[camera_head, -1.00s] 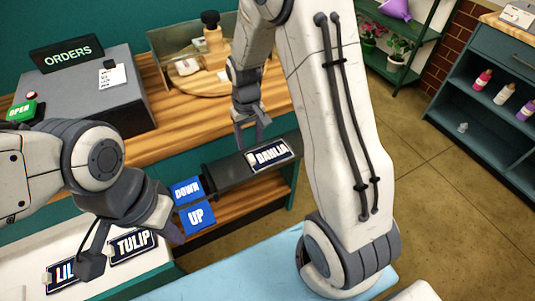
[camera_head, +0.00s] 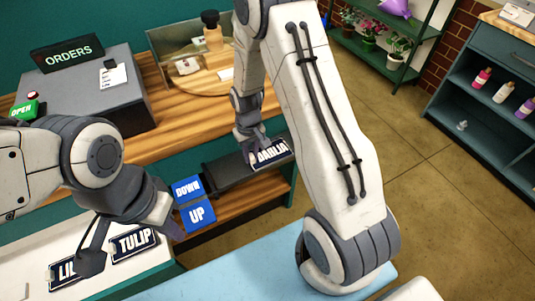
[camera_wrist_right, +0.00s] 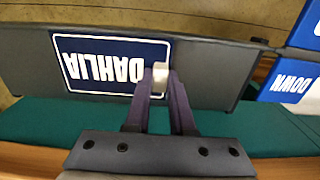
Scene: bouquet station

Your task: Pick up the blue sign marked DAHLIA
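The blue sign marked DAHLIA (camera_head: 271,153), with a white border, lies on a dark grey ledge in the head view. It shows upside down in the right wrist view (camera_wrist_right: 98,66). My right gripper (camera_head: 251,155) is over the sign's left part. In the right wrist view its fingers (camera_wrist_right: 160,82) are close together, one on each side of a small white tab on the sign, and look shut on it. My left gripper (camera_head: 134,246) is open and empty above the white counter, near the TULIP sign (camera_head: 133,243).
Blue DOWN (camera_head: 187,189) and UP (camera_head: 198,215) buttons sit just left of the ledge (camera_head: 225,173). A partly hidden LIL sign (camera_head: 65,270) lies on the white counter. An ORDERS box (camera_head: 85,95) stands behind. Shelves and open floor are to the right.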

